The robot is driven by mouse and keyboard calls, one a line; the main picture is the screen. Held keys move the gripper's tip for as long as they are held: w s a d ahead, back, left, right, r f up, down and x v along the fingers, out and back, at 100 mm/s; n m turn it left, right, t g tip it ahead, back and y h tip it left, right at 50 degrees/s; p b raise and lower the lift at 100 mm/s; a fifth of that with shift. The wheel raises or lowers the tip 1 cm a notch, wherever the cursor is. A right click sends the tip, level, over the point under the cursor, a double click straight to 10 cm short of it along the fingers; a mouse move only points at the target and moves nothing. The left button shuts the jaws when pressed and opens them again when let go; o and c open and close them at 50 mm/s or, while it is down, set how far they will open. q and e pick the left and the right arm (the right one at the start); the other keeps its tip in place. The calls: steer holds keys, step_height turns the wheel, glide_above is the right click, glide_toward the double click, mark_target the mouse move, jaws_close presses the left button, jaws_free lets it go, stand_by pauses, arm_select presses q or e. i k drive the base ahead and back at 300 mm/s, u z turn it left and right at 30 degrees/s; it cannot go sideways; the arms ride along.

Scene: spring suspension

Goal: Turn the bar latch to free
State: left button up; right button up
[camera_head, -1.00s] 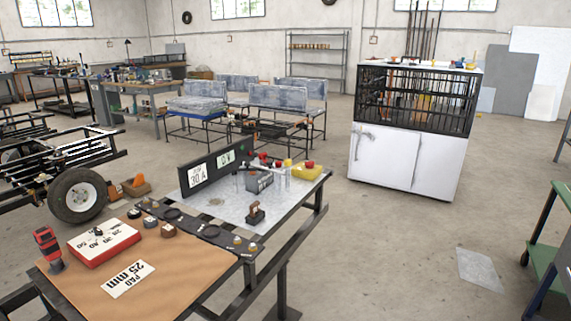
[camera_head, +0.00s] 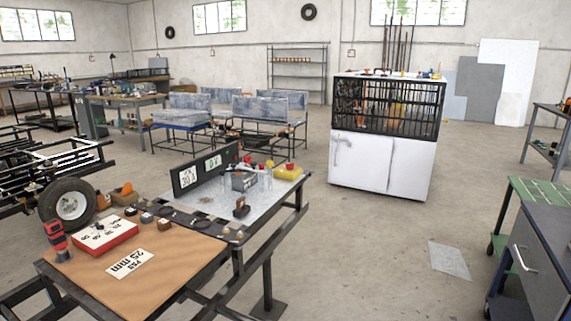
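A white cabinet (camera_head: 362,165) with a dark barred cage (camera_head: 398,106) on top stands at the middle right, a few steps away. A pale latch-like fitting (camera_head: 337,148) shows at the upper left of its left door. It is too small to tell whether this is the bar latch or how it is turned. Orange items show behind the cage bars. Neither of my grippers is in view.
A workbench (camera_head: 187,258) with a red box, a drill, sign cards and small parts fills the lower left. A green-topped cart (camera_head: 548,196) and a dark drawer unit (camera_head: 546,262) stand at the right. The floor (camera_head: 360,260) between is open, with a grey sheet (camera_head: 450,261) on it.

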mark_target(269, 163)
steer(key=z, duration=0.65)
steer(key=i, duration=3.55)
steer(key=u, duration=3.25)
